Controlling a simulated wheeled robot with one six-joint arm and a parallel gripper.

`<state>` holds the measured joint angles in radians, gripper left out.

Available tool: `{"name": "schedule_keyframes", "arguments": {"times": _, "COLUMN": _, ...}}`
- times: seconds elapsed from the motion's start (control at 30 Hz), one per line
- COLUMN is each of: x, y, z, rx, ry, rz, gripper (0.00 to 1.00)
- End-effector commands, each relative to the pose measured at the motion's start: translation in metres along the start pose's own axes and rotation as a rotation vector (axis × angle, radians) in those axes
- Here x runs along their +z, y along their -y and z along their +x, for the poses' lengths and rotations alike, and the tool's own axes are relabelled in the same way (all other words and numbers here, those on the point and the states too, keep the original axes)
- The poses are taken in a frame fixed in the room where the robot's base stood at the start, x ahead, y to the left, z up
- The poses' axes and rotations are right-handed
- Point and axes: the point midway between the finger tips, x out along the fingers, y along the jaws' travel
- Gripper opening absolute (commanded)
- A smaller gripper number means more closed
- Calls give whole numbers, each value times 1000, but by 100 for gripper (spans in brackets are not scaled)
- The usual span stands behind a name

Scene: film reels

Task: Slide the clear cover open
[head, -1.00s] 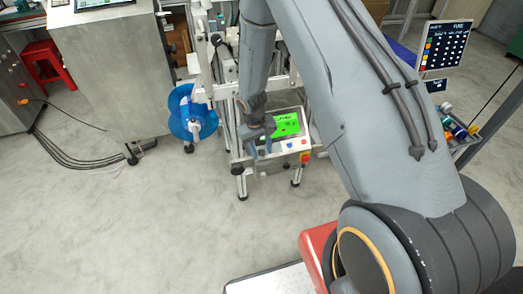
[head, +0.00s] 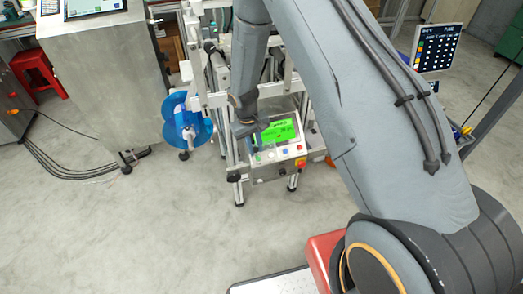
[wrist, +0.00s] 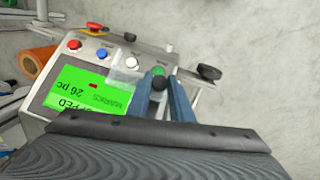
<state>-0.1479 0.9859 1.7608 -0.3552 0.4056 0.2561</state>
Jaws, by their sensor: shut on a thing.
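The clear cover (wrist: 123,75) is a small see-through piece on the control box, beside the green screen and next to the row of buttons in the wrist view. A black knob (wrist: 159,82) stands close to its right edge. My gripper (wrist: 162,88) has its blue fingers on both sides of this knob and is shut on it. A green button (wrist: 158,70) shows just behind the knob. In the head view my gripper (head: 245,131) is at the left part of the control box, and the cover is too small to make out there.
The control box (head: 290,160) has a lit green screen (wrist: 82,91), a red button (wrist: 75,45), a blue one (wrist: 102,53) and a white one (wrist: 131,62). A black knob (wrist: 209,72) juts out at right. Blue reels (head: 188,122) stand left. Floor in front is clear.

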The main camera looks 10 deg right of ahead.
Motion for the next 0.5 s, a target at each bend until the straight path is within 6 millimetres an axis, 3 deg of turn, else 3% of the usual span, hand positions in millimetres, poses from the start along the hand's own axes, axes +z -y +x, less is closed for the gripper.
{"name": "schedule_keyframes", "arguments": {"times": 0.1, "x": 1, "y": -1, "z": 1, "rx": 1, "ry": 2, "rz": 0, "gripper": 0}}
{"name": "schedule_keyframes", "arguments": {"times": 0.13, "x": 1, "y": -1, "z": 1, "rx": 1, "ry": 2, "rz": 0, "gripper": 23}}
{"name": "schedule_keyframes", "arguments": {"times": 0.23, "x": 1, "y": -1, "z": 1, "rx": 1, "ry": 3, "rz": 0, "gripper": 39}}
{"name": "schedule_keyframes", "arguments": {"times": 0.5, "x": 1, "y": 0, "z": 0, "rx": 1, "ry": 2, "rz": -2, "gripper": 39}}
